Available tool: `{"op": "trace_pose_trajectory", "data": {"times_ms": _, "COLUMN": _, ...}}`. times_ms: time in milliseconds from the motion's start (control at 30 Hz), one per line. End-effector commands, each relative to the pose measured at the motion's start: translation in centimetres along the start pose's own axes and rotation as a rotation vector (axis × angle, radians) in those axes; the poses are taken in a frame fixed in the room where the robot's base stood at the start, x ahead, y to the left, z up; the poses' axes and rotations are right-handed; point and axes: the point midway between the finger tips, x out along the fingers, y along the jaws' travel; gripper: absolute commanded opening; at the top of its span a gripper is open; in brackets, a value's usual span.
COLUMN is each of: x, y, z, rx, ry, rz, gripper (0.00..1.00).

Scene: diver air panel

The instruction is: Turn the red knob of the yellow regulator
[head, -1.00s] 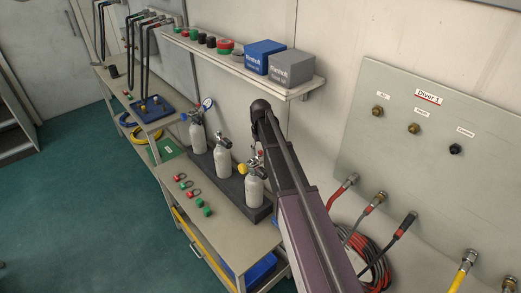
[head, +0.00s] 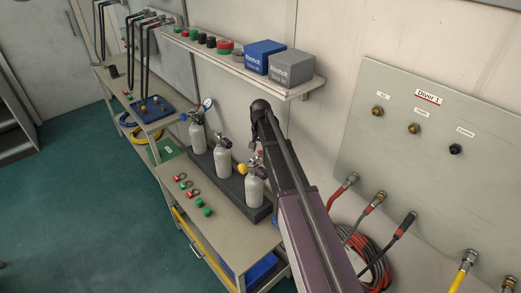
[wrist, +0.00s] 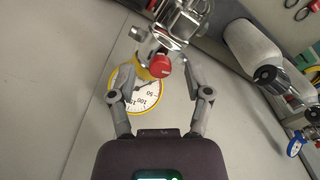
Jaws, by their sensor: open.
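The red knob (wrist: 160,66) shows in the wrist view as a small round cap, beside chrome fittings. The yellow regulator (wrist: 150,75) is just behind it, with a yellow-rimmed white gauge (wrist: 137,98) partly hidden by the left finger. My gripper (wrist: 170,64) is open, its two fingers on either side of the knob with gaps to both. In the head view, the yellow regulator (head: 242,169) shows as a small yellow spot by the nearest white cylinder (head: 255,188). My arm hides much of that area.
More white cylinders (head: 222,162) stand in a dark rack (head: 262,212) on the bench. A shelf (head: 235,62) with boxes and colored caps hangs above. Red and green parts lie on the bench (head: 222,225). The Diver 1 panel (head: 400,160) and hoses are at the right.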

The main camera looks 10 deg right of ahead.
Motion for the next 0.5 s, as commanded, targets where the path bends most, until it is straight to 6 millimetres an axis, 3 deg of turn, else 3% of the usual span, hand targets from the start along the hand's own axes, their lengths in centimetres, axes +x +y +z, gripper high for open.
{"op": "trace_pose_trajectory", "data": {"times_ms": 500, "x": 0.00, "y": 0.00, "z": 0.00, "rx": 0.338, "ry": 0.000, "rz": 0.000, "gripper": 0.64}}
